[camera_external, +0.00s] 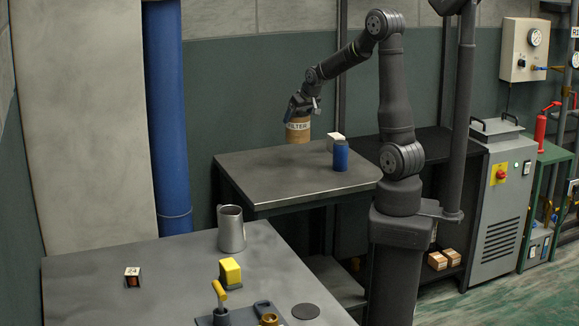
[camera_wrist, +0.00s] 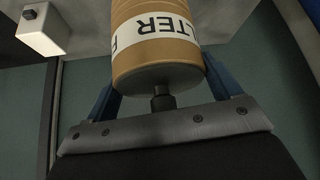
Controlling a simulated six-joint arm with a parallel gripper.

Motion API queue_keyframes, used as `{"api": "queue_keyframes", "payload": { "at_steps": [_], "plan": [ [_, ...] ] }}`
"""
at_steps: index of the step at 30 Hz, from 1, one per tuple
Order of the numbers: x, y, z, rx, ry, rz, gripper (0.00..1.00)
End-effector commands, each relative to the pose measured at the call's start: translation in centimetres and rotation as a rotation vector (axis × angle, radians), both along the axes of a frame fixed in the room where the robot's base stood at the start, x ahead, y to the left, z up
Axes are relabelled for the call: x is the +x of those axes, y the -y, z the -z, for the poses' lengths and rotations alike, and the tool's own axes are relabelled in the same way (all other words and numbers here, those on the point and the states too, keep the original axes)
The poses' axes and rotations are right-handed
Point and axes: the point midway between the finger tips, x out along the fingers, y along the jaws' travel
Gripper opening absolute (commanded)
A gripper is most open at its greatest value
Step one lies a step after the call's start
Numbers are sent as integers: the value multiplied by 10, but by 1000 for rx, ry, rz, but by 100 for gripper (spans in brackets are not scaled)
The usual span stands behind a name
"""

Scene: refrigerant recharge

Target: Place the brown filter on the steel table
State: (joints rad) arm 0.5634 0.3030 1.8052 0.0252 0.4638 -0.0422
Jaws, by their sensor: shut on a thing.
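The brown filter (camera_external: 298,132) is a cylinder with a white band that reads FILTER. The wrist view shows the filter (camera_wrist: 155,65) between the two blue fingers of my gripper (camera_wrist: 160,85). The filter's lower end looks at or just above the table top; I cannot tell if it touches.
A blue can (camera_external: 341,156) and a white box (camera_external: 334,142) stand on the right part of the steel table. The white box also shows in the wrist view (camera_wrist: 42,30). A nearer table holds a metal jug (camera_external: 231,229) and yellow items (camera_external: 230,272). The steel table's front left is clear.

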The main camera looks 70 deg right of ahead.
Motion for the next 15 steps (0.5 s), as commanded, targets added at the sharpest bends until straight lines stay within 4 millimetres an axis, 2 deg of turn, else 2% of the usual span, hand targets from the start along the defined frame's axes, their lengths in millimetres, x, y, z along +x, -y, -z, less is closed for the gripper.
{"api": "queue_keyframes", "payload": {
  "at_steps": [1, 5, 15],
  "plan": [
    [-9, 6, 0, -2, 3, 20, 42],
    [-20, 12, 6, 1, 3, 47, 42],
    [-22, 13, 60, 1, 2, 50, 42]
  ]
}}
